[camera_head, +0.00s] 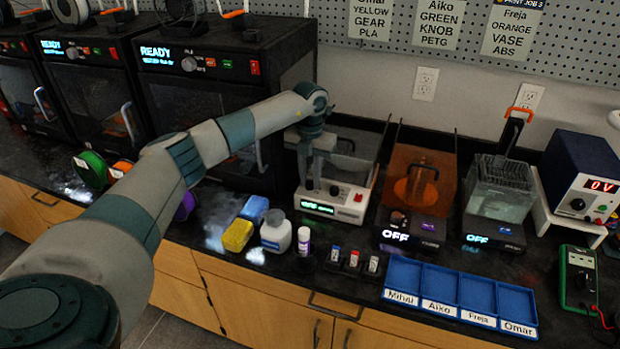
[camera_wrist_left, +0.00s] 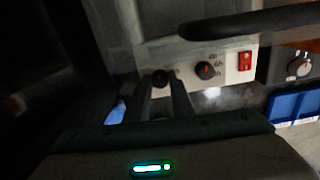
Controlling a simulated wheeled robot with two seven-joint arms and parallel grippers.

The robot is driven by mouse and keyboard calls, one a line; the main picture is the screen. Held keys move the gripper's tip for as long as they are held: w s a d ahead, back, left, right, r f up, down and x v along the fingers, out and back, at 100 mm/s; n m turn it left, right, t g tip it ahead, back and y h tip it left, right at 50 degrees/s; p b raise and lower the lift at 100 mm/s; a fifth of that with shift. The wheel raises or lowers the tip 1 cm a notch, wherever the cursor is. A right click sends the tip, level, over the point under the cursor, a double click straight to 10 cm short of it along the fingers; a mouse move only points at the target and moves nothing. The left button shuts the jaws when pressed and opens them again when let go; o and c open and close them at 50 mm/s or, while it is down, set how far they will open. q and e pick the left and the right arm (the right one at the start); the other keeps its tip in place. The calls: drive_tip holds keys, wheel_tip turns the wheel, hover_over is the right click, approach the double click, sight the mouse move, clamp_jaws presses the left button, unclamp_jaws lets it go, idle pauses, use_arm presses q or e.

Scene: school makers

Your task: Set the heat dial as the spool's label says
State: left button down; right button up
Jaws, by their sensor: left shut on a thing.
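The white dryer-like box (camera_head: 339,211) stands right of the black printers, with a small lit readout on its front. In the left wrist view its front panel (camera_wrist_left: 227,66) has two dark dials and a red switch (camera_wrist_left: 245,60). The right dial (camera_wrist_left: 206,70) has hour marks beside it, such as 6h. The left dial (camera_wrist_left: 162,77), the heat dial, is between my left fingertips. My left gripper (camera_head: 317,186) is shut on it, seen also in the wrist view (camera_wrist_left: 165,84). The heat dial's marks are hidden. Green (camera_head: 90,169) and purple (camera_head: 184,206) spools lie at left; no label is readable.
An orange-covered machine (camera_head: 417,180) and a clear tank (camera_head: 497,205), both marked OFF, stand to the right. A white bottle (camera_head: 276,234), yellow block (camera_head: 238,235) and small cartridges (camera_head: 353,261) sit in front. A blue named tray (camera_head: 440,284) lies at the front edge.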

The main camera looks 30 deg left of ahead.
use_arm(q)
drive_tip(key=shift+m+b, duration=0.55)
drive_tip(key=shift+m, duration=1.05)
drive_tip(key=shift+f+m+b, duration=0.1)
drive_tip(key=shift+m+b, duration=0.25)
drive_tip(key=shift+m, duration=0.15)
drive_tip(key=m+b, duration=0.1)
drive_tip(key=m, duration=0.3)
drive_tip(key=m+b, duration=0.1)
drive_tip(key=m, duration=0.2)
drive_tip(key=shift+m+b, duration=0.55)
drive_tip(key=shift+m, duration=1.55)
use_arm(e)
drive_tip(key=shift+w+d+f+g+h, duration=0.2)
drive_tip(key=shift+d+f+g+h, duration=0.2)
drive_tip(key=shift+d+f+g, duration=0.65)
drive_tip(key=shift+r, duration=0.1)
use_arm(q)
drive_tip(key=c, duration=1.5)
unclamp_jaws()
drive_tip(key=shift+c, duration=0.2)
